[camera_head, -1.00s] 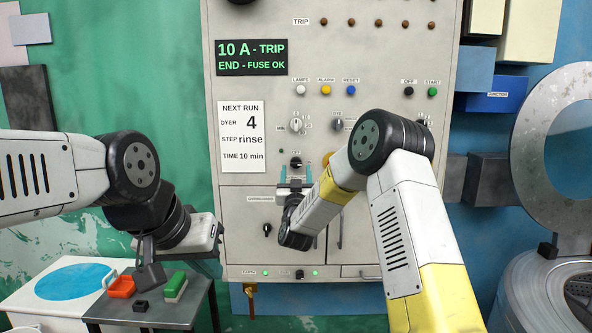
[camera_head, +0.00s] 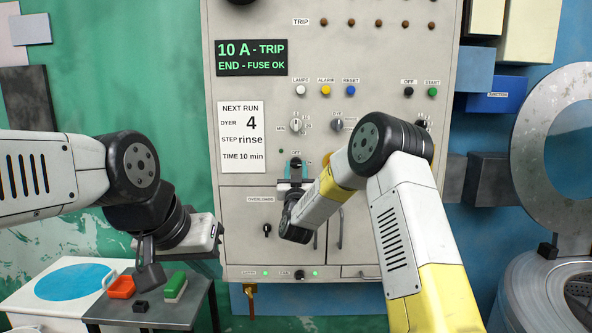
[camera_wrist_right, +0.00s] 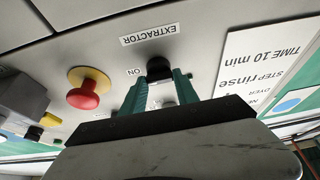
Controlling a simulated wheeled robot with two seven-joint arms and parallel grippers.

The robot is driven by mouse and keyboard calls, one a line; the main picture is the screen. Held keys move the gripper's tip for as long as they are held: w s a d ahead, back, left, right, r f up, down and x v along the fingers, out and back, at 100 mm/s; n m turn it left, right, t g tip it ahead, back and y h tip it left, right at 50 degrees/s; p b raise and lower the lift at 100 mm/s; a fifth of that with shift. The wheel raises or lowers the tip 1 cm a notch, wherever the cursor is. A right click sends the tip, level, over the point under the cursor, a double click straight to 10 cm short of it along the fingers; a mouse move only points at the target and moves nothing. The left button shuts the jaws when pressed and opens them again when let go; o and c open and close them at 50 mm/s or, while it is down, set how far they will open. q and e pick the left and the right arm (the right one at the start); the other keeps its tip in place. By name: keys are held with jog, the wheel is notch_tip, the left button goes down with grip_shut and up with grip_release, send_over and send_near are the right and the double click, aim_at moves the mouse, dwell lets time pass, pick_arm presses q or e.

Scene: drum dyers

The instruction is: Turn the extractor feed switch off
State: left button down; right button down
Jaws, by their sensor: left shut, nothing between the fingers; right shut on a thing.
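A red mushroom button (camera_wrist_right: 85,95) on a yellow base is close beside the extractor knob. Other knobs (camera_head: 297,124) and coloured buttons (camera_head: 326,90) are above. A small table (camera_head: 190,308) with a green block (camera_head: 175,285) and orange tray (camera_head: 121,287) stands below my left gripper.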

jog(key=shift+n, duration=0.4)
jog(key=n+y, duration=0.3)
jog(key=n, duration=0.2)
jog(key=shift+d+r+n, duration=0.1)
jog(key=shift+n, duration=0.2)
jog(key=n+g+y, duration=0.1)
jog(key=n, duration=0.2)
jog(key=n+g+y, duration=0.1)
jog(key=n, duration=0.2)
jog(key=shift+d+r+y, duration=0.1)
jog(key=shift+y, duration=0.3)
jog(key=n+g, duration=0.1)
jog(key=n, duration=0.1)
jog(key=n+g+y, duration=0.1)
jog(key=n, duration=0.2)
jog(key=shift+d+r, duration=0.1)
jog(key=n, duration=0.2)
jog(key=n+g, duration=0.1)
jog(key=n, duration=0.1)
jog(key=shift+n+g, duration=0.3)
jog(key=shift+n, duration=0.3)
jog(key=c, duration=0.9)
grip_release()
